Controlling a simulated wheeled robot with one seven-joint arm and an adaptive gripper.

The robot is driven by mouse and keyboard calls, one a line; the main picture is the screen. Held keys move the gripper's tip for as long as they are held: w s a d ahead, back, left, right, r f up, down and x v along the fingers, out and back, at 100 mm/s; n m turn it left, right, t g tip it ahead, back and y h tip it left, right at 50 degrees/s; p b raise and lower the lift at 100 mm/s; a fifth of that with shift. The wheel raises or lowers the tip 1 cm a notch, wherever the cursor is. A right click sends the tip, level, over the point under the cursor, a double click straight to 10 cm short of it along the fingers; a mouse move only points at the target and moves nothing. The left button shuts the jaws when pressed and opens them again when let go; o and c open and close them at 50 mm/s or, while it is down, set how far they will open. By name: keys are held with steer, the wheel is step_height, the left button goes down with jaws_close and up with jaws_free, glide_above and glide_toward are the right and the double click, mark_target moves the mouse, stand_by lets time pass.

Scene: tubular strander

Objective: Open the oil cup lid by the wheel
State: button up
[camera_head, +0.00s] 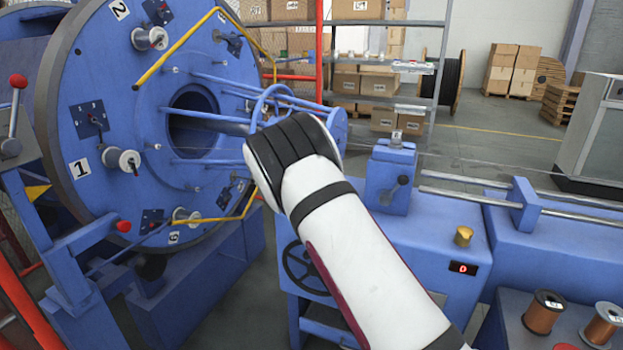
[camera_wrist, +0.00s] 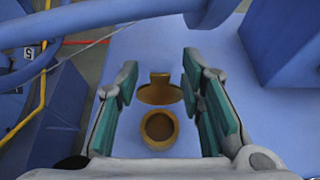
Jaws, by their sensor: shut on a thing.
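The brass oil cup (camera_wrist: 158,130) shows in the wrist view on a blue surface, with a round dark opening facing me. Its brass lid (camera_wrist: 158,92) stands just beyond the cup, off the opening, with a small tab on top. My gripper (camera_wrist: 160,80) has its teal-padded fingers on both sides of the lid, shut on it, with only slim gaps showing. In the head view my arm hides the gripper and this cup. The black handwheel (camera_head: 304,268) is at the left front of the blue machine, partly behind my arm.
A second brass cup (camera_head: 463,237) sits on the machine top by a red display (camera_head: 463,268). The large blue strander disc (camera_head: 130,120) stands at left. Copper spools (camera_head: 543,313) are at lower right. A blue block (camera_wrist: 285,45) rises at right in the wrist view.

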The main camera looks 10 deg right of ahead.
steer(key=shift+w+g+y+p, duration=0.15)
steer(key=shift+g+y+p, duration=0.15)
steer(key=shift+g+p, duration=0.1)
steer(key=o, duration=1.2)
steer(key=v, duration=1.2)
